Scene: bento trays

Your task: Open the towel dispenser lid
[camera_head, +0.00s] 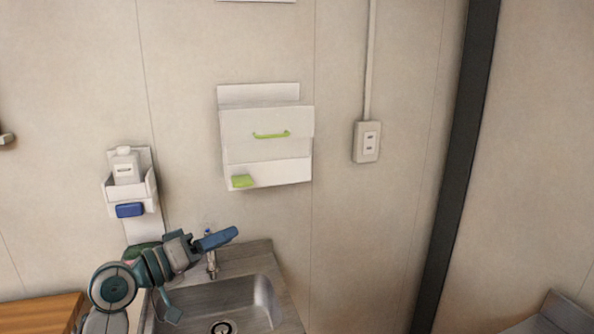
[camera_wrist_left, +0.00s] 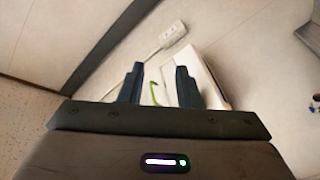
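The white towel dispenser (camera_head: 300,172) is mounted on the wall above the sink. Its lid (camera_head: 236,130) hangs down over the front and looks shut. A thin green handle (camera_head: 271,134) crosses the lid. A green item (camera_head: 242,181) shows at the dispenser's lower left. My left gripper (camera_head: 226,236) is below the dispenser, over the sink's back edge, and apart from it. In the left wrist view the two fingers (camera_wrist_left: 158,76) stand apart with nothing gripped. The green handle (camera_wrist_left: 153,93) and white dispenser (camera_wrist_left: 207,76) show beyond them. My right gripper is out of view.
A steel sink (camera_head: 262,295) with a tap (camera_head: 212,264) lies below. A white wall holder (camera_head: 147,187) with a bottle (camera_head: 125,166) and a blue item (camera_head: 130,210) is at left. An outlet (camera_head: 367,142) is right of the dispenser. The wall between is bare.

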